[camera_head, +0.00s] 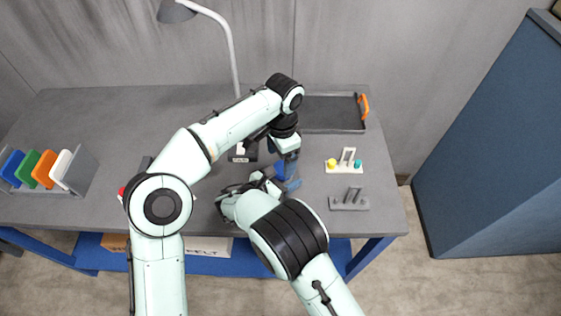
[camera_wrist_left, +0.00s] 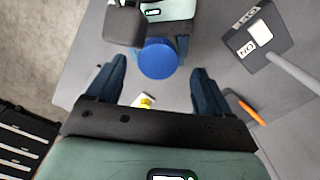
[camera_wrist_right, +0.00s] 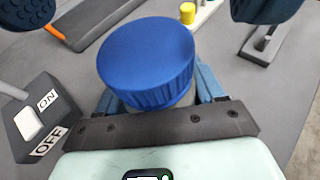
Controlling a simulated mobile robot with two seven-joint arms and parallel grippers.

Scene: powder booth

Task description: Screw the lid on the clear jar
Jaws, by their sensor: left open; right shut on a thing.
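A round blue lid (camera_wrist_right: 147,60) with a ribbed edge sits on top of the jar, whose body is mostly hidden beneath it; a greyish strip of the jar (camera_wrist_right: 186,100) shows under the lid's rim. My right gripper (camera_wrist_right: 155,88) is shut on the jar just below the lid. My left gripper (camera_wrist_left: 158,66) is open above, its fingers on either side of the lid (camera_wrist_left: 158,58) with gaps at both sides. In the head view the lid (camera_head: 284,170) is partly hidden by my arms. I cannot tell how tightly the lid sits.
A switch box (camera_wrist_right: 38,118) marked ON and OFF stands close by, near the lamp (camera_head: 232,50). A dark tray (camera_head: 330,128) with orange handles lies at the back right. A peg stand (camera_head: 345,166) and a grey stand (camera_head: 349,203) are to the right. A plate rack (camera_head: 75,175) is far left.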

